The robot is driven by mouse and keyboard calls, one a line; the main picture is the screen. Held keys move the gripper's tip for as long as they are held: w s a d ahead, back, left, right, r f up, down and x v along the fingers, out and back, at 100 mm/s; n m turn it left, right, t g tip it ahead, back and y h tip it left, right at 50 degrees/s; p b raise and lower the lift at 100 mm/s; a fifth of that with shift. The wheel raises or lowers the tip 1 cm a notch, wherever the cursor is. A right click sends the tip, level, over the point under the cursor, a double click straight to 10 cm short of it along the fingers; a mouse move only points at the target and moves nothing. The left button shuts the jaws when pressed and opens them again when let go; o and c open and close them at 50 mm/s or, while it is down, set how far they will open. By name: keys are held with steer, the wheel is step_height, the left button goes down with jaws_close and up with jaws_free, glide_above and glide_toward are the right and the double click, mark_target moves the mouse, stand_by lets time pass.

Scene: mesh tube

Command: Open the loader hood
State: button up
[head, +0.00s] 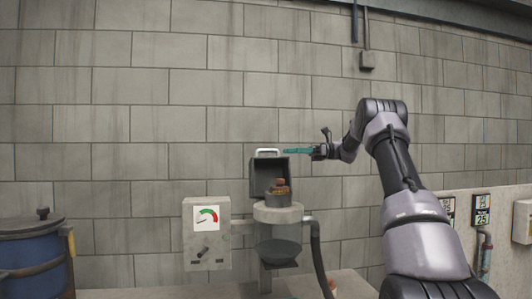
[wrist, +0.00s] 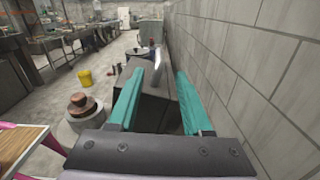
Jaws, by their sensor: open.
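The loader hood (head: 264,178) is a dark grey box. It stands tipped up behind a copper-coloured stepped piece (head: 280,187), with its hollow side facing the front and the piece uncovered. A pale handle (head: 266,152) is on the hood's top. My gripper (head: 286,150) points left at handle height, its teal fingertips just right of the handle with a small gap. In the wrist view, my gripper (wrist: 156,82) is open and empty. The handle (wrist: 158,64) shows between and beyond the fingertips, and the hood (wrist: 152,108) lies below them. The copper piece (wrist: 82,104) is at left.
The round loader base (head: 278,212) sits on a post, with a dark bowl (head: 279,252) below. A gauge box (head: 206,234) is left of it, and a blue drum (head: 34,255) is farther left. A block wall (wrist: 238,72) runs close along the right of the wrist view.

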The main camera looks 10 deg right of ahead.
mark_target(274, 150)
steer(key=a, duration=0.9)
steer(key=shift+a, duration=0.4)
jaws_close()
steer(key=shift+r, duration=0.1)
stand_by(0.8)
